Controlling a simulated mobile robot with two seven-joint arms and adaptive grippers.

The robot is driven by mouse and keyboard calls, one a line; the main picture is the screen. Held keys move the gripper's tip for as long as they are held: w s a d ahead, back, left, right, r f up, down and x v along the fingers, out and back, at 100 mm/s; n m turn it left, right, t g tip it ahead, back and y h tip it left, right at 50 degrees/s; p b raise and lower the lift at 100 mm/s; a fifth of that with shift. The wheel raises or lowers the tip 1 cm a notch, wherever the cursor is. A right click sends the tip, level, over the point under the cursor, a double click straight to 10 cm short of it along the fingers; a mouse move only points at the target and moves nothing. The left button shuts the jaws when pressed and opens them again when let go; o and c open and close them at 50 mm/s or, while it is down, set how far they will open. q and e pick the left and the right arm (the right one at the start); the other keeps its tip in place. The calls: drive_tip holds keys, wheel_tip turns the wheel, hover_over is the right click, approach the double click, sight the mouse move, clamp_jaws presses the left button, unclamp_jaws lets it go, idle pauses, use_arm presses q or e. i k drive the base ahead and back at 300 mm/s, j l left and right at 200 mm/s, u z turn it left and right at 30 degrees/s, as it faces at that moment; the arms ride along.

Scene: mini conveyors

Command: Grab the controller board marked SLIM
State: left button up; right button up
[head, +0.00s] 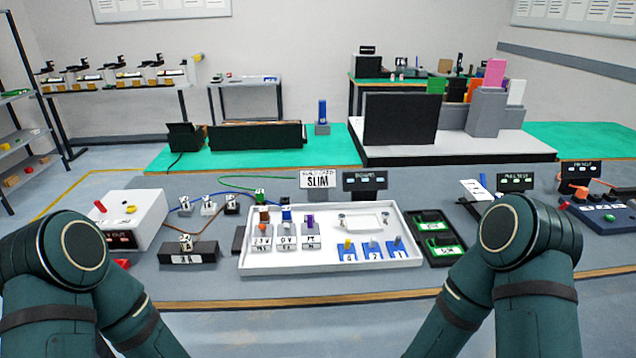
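A small white sign reading SLIM (317,181) stands at the back of the workbench, behind the white tray (330,266). A line of smaller print above SLIM is too small to read surely. Two green boards with black parts lie to the right of the tray, the front one (441,241) and the back one (431,218). Each has a small label that I cannot read, so I cannot tell which is marked SLIM. Only my arm links show at the lower left and lower right; both grippers are out of view.
The white tray holds several small labelled blocks and blue pieces. A white box (136,217) stands left, with a black block (188,256) beside it. A black display (364,182) stands behind the tray. A dark blue device (606,215) sits far right. The bench's front strip is clear.

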sight(443, 244)
drive_tip(key=z, duration=0.95)
